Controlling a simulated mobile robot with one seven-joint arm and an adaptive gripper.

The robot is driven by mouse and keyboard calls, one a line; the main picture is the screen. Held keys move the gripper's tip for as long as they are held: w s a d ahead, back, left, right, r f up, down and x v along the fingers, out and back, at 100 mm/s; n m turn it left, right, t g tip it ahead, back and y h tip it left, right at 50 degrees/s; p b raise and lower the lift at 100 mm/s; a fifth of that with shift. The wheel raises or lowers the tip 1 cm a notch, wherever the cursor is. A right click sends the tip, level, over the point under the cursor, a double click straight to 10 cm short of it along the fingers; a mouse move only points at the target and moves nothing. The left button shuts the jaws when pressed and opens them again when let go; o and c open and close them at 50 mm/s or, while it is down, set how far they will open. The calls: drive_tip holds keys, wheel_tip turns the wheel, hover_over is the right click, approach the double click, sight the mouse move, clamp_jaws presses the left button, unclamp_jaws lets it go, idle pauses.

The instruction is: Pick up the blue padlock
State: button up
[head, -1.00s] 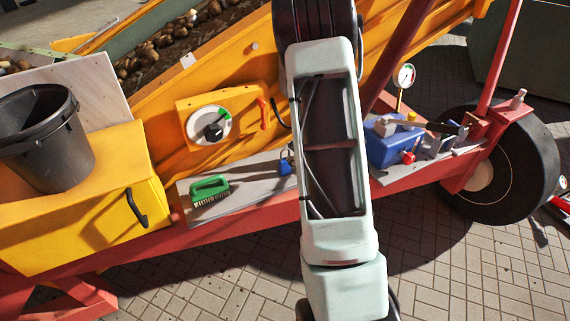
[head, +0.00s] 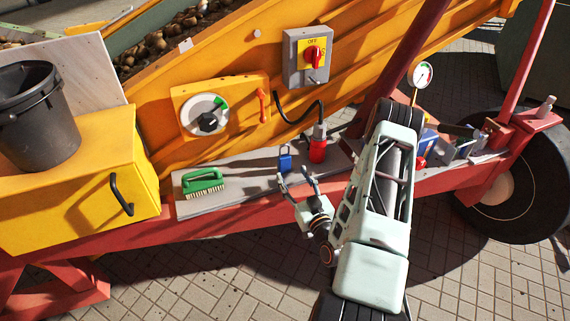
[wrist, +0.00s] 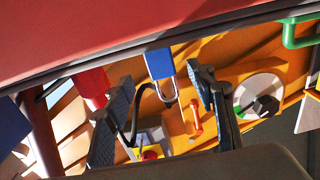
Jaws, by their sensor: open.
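The blue padlock (head: 285,163) stands on the grey shelf, its metal shackle upward. In the wrist view the padlock (wrist: 159,64) shows upside down, between the two fingertips in the picture and ahead of them. My gripper (head: 293,177) is open and empty, just in front of the padlock and slightly to its right in the head view. In the wrist view both fingers of my gripper (wrist: 161,88) are spread wide, with no visible contact with the padlock.
A green brush (head: 203,181) lies left on the grey shelf (head: 240,178). A red plug (head: 318,150) with a black cable stands to the right of the padlock. A red beam (head: 230,218) runs along the shelf's front. A switch box (head: 307,57) is on the orange panel behind.

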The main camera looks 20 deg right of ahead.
sight(285, 164)
drive_tip(key=w, duration=0.4)
drive_tip(key=w+b, duration=0.1)
drive_tip(key=w, duration=0.2)
drive_tip(key=shift+w+d+f, duration=0.15)
drive_tip(key=shift+w, duration=0.25)
drive_tip(key=shift+c, duration=0.2)
drive_tip(key=c, duration=1.3)
